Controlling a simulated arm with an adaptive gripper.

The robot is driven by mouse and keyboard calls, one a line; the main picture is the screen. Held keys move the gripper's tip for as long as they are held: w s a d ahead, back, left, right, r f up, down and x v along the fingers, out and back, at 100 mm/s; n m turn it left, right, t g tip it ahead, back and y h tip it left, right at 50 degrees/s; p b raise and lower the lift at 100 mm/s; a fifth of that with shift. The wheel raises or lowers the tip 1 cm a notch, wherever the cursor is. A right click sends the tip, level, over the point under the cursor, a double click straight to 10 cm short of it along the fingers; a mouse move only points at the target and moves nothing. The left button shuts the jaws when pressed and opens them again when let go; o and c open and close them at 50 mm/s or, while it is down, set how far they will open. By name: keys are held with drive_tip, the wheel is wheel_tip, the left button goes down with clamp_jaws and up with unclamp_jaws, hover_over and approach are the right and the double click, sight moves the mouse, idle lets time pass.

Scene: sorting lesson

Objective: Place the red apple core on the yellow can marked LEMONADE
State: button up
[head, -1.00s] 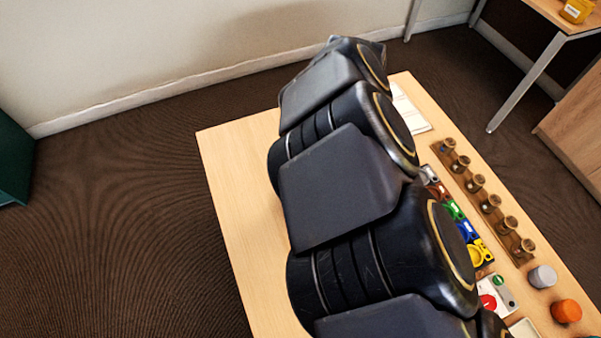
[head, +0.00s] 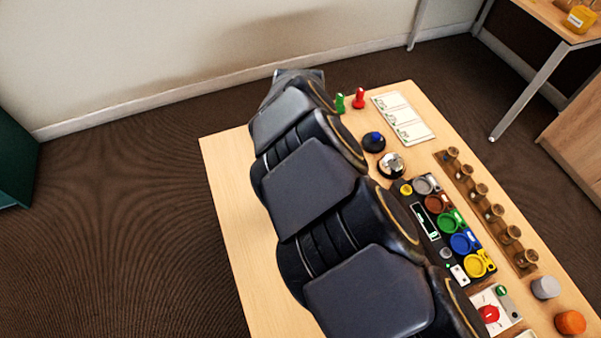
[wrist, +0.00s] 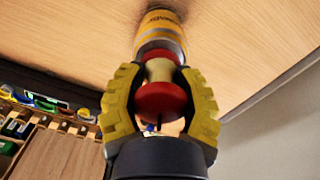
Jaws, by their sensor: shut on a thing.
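My gripper (wrist: 160,82) shows in the wrist view, its two yellow-padded fingers shut around the red apple core. The red apple core (wrist: 160,98) has red ends and a pale cream waist. The yellow can (wrist: 160,36) stands on the table just beyond the core, in line with it, with dark lettering partly visible near its far end. The core overlaps the can in this view, and I cannot tell whether they touch. In the head view my arm hides the gripper, the core and the can.
In the head view, green (head: 340,103) and red (head: 359,98) pieces stand near the table's far edge. A white card sheet (head: 403,118), a silver bell (head: 391,165), a dark tray of coloured rings (head: 425,222) and a wooden rack (head: 485,213) line the right side. The left tabletop (head: 235,210) is clear.

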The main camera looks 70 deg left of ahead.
drive_tip(key=shift+f, duration=0.2)
drive_tip(key=o, duration=1.2)
drive_tip(key=shift+c, duration=0.2)
drive_tip(key=shift+r, duration=0.1)
wheel_tip(320, 180, up, 12)
drive_tip(key=shift+a+f, duration=0.1)
drive_tip(key=shift+r, duration=0.2)
